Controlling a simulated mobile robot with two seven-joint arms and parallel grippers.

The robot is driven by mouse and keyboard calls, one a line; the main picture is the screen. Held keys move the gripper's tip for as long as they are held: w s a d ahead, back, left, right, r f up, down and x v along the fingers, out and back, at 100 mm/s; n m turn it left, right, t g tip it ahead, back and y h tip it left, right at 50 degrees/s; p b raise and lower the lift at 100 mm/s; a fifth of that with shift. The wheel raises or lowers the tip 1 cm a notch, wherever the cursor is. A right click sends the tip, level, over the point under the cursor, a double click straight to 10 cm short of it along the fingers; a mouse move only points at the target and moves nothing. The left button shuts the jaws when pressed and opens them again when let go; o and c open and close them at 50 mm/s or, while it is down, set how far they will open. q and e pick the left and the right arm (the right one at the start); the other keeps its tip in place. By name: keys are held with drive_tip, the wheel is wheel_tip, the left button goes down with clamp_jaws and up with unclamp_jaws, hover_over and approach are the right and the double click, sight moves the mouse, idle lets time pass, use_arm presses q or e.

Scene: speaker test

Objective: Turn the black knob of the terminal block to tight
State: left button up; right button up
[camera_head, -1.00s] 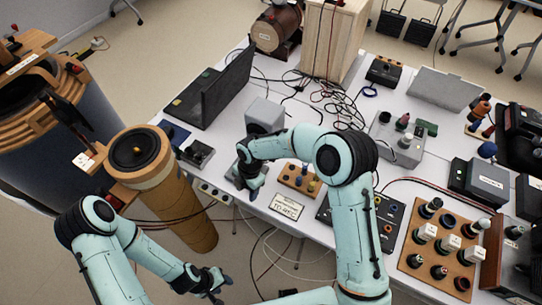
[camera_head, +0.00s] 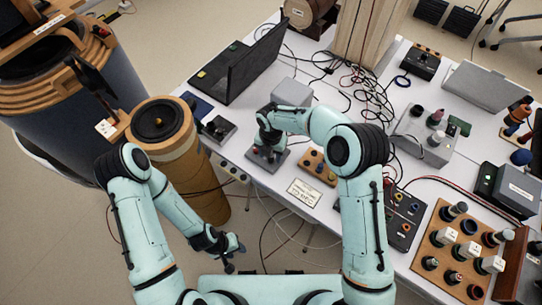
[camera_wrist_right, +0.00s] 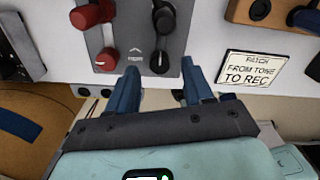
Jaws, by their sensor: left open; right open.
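The grey terminal block (camera_head: 278,160) lies near the table's front edge, partly covered by my right gripper (camera_head: 270,146) in the head view. In the right wrist view the block (camera_wrist_right: 133,42) bears red knobs (camera_wrist_right: 92,14) on the left and black knobs (camera_wrist_right: 164,18) on the right. The lower black knob (camera_wrist_right: 160,62) lies just ahead of the gap between the fingers of my right gripper (camera_wrist_right: 160,88). That gripper is open with nothing between its fingers; contact with the block cannot be told. My left gripper (camera_head: 235,258) is open and empty, low in front of the table.
A small sign (camera_head: 303,192) and a wooden block with knobs (camera_head: 318,167) stand right of the terminal block. A grey box (camera_head: 291,92) and a laptop (camera_head: 250,70) are behind. A dark device (camera_head: 217,129) sits left. Loose cables lie farther back.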

drive_tip(key=shift+f, duration=1.05)
clamp_jaws()
